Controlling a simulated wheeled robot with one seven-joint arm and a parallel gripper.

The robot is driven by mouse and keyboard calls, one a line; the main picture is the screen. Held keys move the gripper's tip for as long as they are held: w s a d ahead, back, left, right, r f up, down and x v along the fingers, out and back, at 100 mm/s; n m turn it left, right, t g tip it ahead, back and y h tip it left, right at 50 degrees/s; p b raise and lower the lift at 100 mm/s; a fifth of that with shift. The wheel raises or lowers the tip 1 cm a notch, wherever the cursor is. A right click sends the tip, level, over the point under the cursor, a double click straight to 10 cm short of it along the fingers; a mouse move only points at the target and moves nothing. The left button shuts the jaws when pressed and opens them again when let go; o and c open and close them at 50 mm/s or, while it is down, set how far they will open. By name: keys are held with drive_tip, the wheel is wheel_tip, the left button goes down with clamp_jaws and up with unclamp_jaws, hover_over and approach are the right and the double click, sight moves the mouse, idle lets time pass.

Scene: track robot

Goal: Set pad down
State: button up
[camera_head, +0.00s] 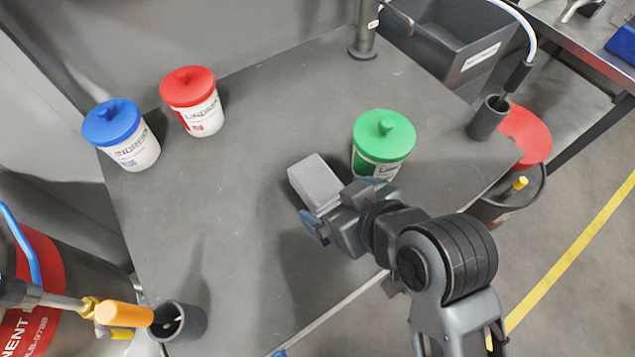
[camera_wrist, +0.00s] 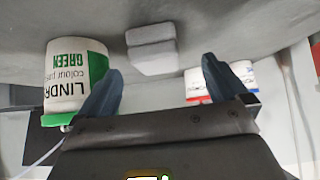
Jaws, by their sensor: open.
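The pad (camera_head: 316,182), a light grey block, appears to rest on the dark grey table (camera_head: 240,220), left of the green-lidded tub (camera_head: 383,143). My gripper (camera_head: 338,207) is open, at the pad's near side. In the wrist view, which looks upside down, the pad (camera_wrist: 151,50) lies just beyond and between the two spread fingertips (camera_wrist: 161,68), and neither finger visibly touches it. The green-labelled tub (camera_wrist: 72,75) is beside one finger there. The pad's near lower edge is partly hidden by my gripper in the head view.
Blue-lidded (camera_head: 120,135) and red-lidded (camera_head: 192,101) tubs stand at the back left. A dark cup (camera_head: 180,322) holds an orange-handled tool at the front left. Another cup (camera_head: 487,118) stands at the right edge. A post (camera_head: 363,40) rises at the back. The table's middle left is clear.

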sight(326, 190)
drive_tip(key=x, duration=0.2)
drive_tip(key=shift+w+f, duration=0.15)
drive_tip(key=shift+w, duration=0.1)
drive_tip(key=x, duration=0.1)
drive_tip(key=p+x, duration=0.1)
drive_tip(key=x, duration=0.2)
drive_tip(key=shift+w+d+r, duration=0.15)
drive_tip(key=shift+w+r, duration=0.15)
drive_tip(key=shift+w, duration=0.05)
drive_tip(key=shift+w+a+f, duration=0.3)
drive_tip(key=shift+w+f, duration=0.05)
drive_tip(key=shift+f, duration=0.15)
drive_tip(key=shift+c, duration=0.3)
drive_tip(key=shift+r, duration=0.1)
drive_tip(key=c, duration=1.8)
